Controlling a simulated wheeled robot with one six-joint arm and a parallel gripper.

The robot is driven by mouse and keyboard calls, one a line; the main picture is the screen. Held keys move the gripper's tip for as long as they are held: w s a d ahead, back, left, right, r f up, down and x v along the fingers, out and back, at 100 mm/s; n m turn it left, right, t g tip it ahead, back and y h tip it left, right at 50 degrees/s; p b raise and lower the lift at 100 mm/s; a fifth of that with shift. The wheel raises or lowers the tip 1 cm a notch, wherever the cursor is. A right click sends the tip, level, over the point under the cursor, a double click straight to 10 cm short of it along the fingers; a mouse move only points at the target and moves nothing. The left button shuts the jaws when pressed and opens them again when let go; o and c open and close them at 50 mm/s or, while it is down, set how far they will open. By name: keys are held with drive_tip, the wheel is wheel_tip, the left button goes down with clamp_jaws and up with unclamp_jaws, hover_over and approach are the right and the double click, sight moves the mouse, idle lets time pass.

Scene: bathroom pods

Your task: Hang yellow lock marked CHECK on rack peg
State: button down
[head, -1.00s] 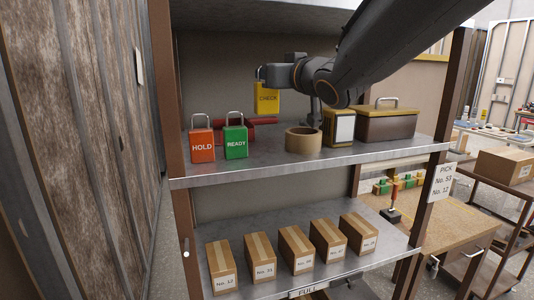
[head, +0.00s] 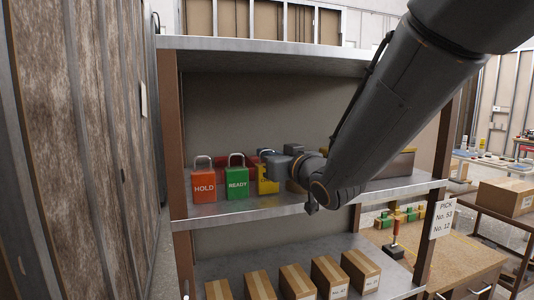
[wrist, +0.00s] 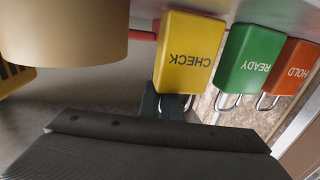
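The yellow lock marked CHECK (head: 268,180) is on the upper shelf, right of the green lock, its body upright. In the wrist view the lock (wrist: 189,52) appears upside down, with its lettering facing the camera. My gripper (head: 268,156) is at the top of this lock, around its shackle, which dark gripper parts (wrist: 160,103) mostly hide. The gripper looks shut on it. The lock's base is at or close to shelf level; whether it touches is unclear. I cannot make out a rack peg.
The green READY lock (head: 237,181) and red HOLD lock (head: 203,184) stand left of the yellow one. A red object (head: 248,163) lies behind. A tape roll (wrist: 65,30) is close by on the other side. Boxes (head: 298,281) fill the lower shelf.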

drive_tip(key=shift+f, duration=0.15)
drive_tip(key=c, duration=2)
unclamp_jaws()
